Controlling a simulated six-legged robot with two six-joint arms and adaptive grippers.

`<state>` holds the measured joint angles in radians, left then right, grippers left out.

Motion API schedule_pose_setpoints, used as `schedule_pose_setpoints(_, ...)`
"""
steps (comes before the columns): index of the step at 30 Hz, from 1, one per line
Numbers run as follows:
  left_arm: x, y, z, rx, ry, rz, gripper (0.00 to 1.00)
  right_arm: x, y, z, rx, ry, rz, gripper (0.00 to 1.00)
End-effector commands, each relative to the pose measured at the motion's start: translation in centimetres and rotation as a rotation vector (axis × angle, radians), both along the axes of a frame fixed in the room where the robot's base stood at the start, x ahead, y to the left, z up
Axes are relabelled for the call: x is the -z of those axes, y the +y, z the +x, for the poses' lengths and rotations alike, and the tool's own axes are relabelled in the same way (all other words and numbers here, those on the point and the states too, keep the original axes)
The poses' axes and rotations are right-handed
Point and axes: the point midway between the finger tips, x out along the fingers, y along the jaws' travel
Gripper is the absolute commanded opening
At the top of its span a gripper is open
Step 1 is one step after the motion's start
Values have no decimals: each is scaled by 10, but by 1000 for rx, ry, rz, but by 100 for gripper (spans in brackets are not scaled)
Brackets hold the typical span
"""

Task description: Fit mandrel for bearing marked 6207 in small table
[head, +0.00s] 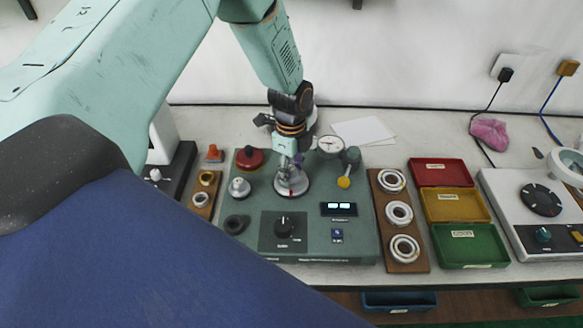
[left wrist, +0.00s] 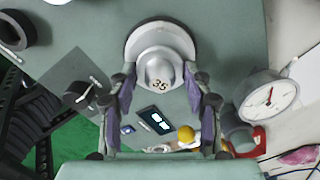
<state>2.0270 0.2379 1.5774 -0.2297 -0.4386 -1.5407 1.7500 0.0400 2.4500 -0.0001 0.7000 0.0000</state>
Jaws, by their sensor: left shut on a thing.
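My left gripper (head: 289,160) is above the small round table (head: 291,187) on the green bearing instrument. In the left wrist view, the gripper (left wrist: 161,88) is shut on a pale metal mandrel (left wrist: 160,74) marked 35. The mandrel is upright over a wide silver disc (left wrist: 165,34), which looks like the small table. I cannot tell whether the mandrel is fully seated or slightly raised. In the head view the fingers mostly hide it. No 6207 marking is readable. My right gripper is not in view.
A dial gauge (head: 330,145) stands close right of the gripper. A silver knob-shaped part (head: 239,188) and a red dome (head: 249,158) are left. A wooden board (head: 417,266) holds bearing rings (head: 399,213). Red (head: 443,164), yellow (head: 455,193) and green (head: 470,262) trays lie right.

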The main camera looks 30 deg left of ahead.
Motion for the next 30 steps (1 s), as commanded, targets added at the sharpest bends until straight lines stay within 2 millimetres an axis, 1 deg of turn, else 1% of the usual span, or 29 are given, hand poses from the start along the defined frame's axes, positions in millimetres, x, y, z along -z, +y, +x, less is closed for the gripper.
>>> schedule_pose_setpoints(8,1,0,1,0,-1,0,3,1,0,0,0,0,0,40)
schedule_pose_setpoints(9,1,0,1,0,-1,0,52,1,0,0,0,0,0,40)
schedule_pose_setpoints(17,1,0,0,0,-1,0,74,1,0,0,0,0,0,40)
schedule_pose_setpoints(18,2,0,0,0,0,0,76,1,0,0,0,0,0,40)
schedule_pose_setpoints(26,2,0,-1,0,1,0,76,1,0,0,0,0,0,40)
schedule_pose_setpoints(30,-7,0,0,0,-1,-1,76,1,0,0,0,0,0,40)
